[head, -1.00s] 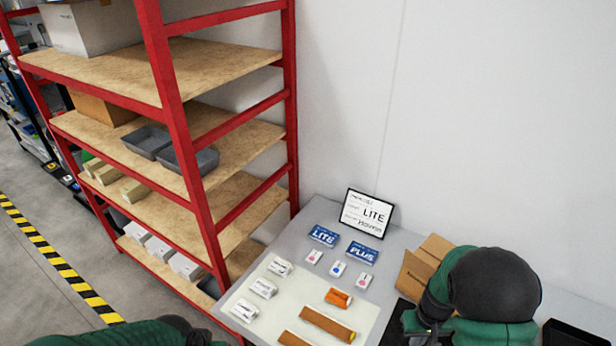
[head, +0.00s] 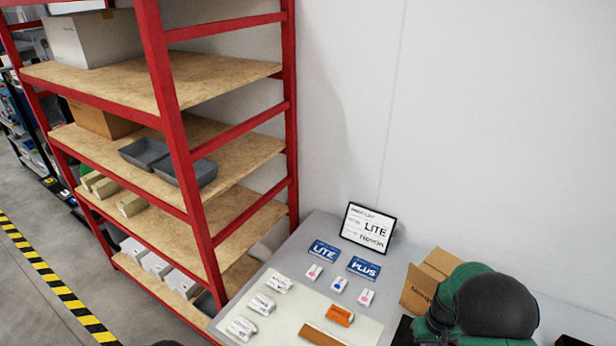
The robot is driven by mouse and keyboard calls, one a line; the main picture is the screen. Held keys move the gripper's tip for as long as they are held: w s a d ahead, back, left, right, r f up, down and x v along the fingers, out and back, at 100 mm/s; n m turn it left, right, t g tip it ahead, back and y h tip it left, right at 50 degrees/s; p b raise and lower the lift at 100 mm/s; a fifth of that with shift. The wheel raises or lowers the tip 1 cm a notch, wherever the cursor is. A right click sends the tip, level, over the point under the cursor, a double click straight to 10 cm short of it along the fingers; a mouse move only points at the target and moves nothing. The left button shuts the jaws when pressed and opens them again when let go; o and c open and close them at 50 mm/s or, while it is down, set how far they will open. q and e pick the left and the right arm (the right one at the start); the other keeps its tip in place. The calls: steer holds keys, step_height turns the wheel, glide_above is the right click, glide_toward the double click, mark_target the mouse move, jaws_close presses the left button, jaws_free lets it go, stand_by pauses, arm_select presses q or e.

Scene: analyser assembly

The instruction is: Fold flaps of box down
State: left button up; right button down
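The brown cardboard box (head: 421,287) stands on the grey table at the right of the head view. A raised flap (head: 440,262) shows at its top back. The right part of the box is hidden behind my green and black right arm. My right gripper is not visible; it is hidden below or behind that arm. My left gripper is out of the picture; only a small dark piece of my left arm shows at the bottom edge.
On the table (head: 399,259) are a framed LITE sign (head: 368,228), blue LITE (head: 324,250) and PLUS (head: 364,268) cards, several small white packs, an orange item (head: 340,315) and a brown strip (head: 322,336). A red shelf rack (head: 173,110) stands left.

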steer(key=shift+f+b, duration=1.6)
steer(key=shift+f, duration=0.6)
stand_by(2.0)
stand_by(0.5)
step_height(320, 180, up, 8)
steer(key=p, duration=0.5)
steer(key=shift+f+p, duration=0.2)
steer(key=shift+p, duration=0.15)
